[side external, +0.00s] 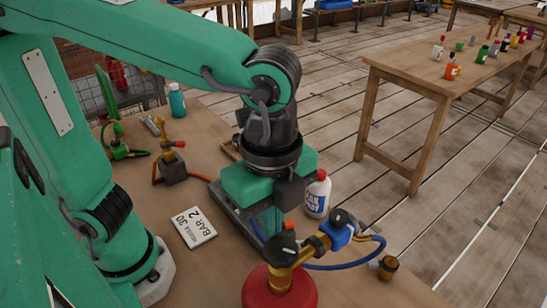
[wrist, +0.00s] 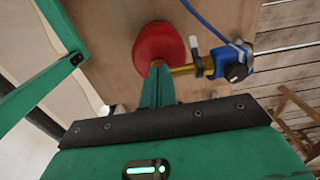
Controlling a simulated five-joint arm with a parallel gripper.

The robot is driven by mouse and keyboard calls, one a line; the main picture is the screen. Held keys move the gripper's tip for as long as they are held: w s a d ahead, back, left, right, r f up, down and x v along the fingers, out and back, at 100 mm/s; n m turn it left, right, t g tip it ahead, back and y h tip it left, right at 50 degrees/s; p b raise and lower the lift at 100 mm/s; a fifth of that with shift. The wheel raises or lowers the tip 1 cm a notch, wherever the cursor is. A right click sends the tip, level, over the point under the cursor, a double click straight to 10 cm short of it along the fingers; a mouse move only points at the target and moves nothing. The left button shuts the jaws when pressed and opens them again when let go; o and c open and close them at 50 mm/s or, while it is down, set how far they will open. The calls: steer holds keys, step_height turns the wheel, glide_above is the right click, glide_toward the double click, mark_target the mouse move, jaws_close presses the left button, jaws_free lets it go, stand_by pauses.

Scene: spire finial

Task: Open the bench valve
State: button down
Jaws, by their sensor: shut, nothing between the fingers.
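A brass valve assembly (side external: 315,245) stands on a red dome-shaped body (side external: 280,291) at the front of the bench. It has a blue fitting (side external: 338,234) with a black knob, and a small black part on the brass near the dome. In the wrist view, a dark lever with a pale end (wrist: 197,53) crosses the brass pipe, between the red dome (wrist: 159,43) and the blue fitting (wrist: 237,56). My gripper (side external: 270,222) is shut and empty, pointing down behind the brass. In the wrist view its fingertips (wrist: 158,70) overlap the pipe's dome end; contact is unclear.
A blue hose (side external: 345,266) runs from the fitting. A white bottle with a red cap (side external: 317,195) stands close behind my gripper. A small amber jar (side external: 388,268) is at the right edge.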

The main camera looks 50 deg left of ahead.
steer(key=shift+s+d, duration=0.1)
steer(key=shift+s, duration=0.85)
stand_by(1.1)
steer(key=shift+s+a, duration=0.15)
steer(key=shift+a, duration=0.25)
stand_by(0.3)
steer(key=shift+r, duration=3)
steer(key=w+a+f+n+t, duration=0.2)
steer(key=a+f+n, duration=0.1)
steer(key=a+n, duration=0.6)
steer(key=w+a+f+n+t, duration=0.3)
steer(key=a+n, duration=0.6)
steer(key=a, duration=0.5)
steer(key=shift+f+t, duration=0.2)
steer(key=shift+t, duration=0.1)
